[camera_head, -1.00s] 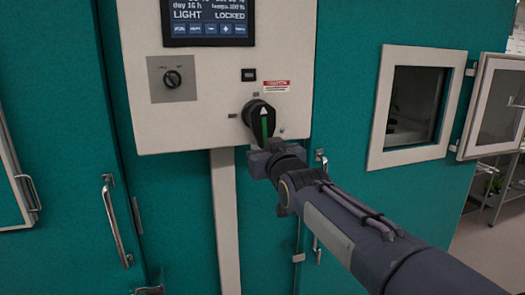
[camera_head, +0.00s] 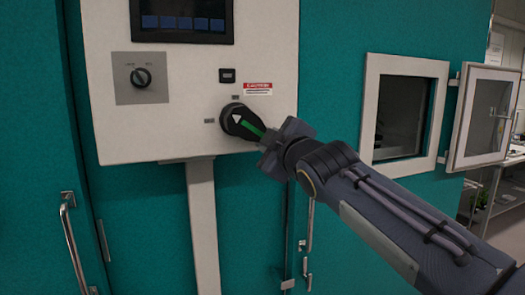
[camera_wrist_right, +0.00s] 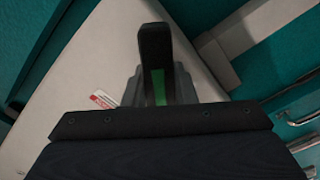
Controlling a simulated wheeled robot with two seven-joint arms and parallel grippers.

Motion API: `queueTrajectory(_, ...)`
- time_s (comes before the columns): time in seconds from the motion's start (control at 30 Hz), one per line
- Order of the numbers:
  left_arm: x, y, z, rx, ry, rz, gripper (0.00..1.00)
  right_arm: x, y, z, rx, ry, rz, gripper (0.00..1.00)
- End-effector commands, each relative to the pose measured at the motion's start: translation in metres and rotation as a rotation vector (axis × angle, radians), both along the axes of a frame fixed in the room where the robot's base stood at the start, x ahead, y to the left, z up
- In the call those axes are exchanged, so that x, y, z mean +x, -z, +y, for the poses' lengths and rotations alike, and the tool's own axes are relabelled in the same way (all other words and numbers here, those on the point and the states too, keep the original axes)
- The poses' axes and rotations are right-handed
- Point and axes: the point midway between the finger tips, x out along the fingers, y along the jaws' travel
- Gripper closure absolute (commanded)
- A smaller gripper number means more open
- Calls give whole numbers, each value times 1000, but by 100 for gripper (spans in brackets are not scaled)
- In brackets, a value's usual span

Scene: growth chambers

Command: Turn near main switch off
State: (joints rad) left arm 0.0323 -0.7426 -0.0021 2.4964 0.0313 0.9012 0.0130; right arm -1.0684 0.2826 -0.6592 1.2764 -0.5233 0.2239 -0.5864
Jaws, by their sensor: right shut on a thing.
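The main switch (camera_head: 240,121) is a black rotary knob with a white arrow and a green stripe, at the lower right of the white control panel (camera_head: 170,95). Its arrow points up and to the left, between the mark above it and the mark to its left. My right gripper (camera_head: 268,138) is shut on the handle end of the knob. In the right wrist view the dark handle (camera_wrist_right: 155,50) with its green stripe stands between the fingers. My left gripper is in neither view.
A smaller rotary knob (camera_head: 140,77) sits on a grey plate at the panel's left. A display (camera_head: 182,20) is above, now without its upper text. A red caution label (camera_head: 257,88) is near the switch. An opened window door (camera_head: 484,117) stands at the right.

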Motion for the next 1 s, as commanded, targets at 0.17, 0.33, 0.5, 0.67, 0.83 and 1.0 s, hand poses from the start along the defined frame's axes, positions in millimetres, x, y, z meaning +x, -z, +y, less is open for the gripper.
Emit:
queueTrajectory(0.17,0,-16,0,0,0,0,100,2,-13,-8,-160,4,-47,100)
queueTrajectory(0.33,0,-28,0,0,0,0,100,4,-23,-11,-304,3,-93,100)
queueTrajectory(0.5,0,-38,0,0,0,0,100,4,-31,-12,-425,2,-133,100)
queueTrajectory(0.67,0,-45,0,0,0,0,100,4,-36,-13,-511,2,-161,100)
queueTrajectory(0.83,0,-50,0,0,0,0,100,4,-39,-13,-571,2,-181,100)
queueTrajectory(1.0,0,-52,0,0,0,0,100,4,-41,-12,-599,1,-191,100)
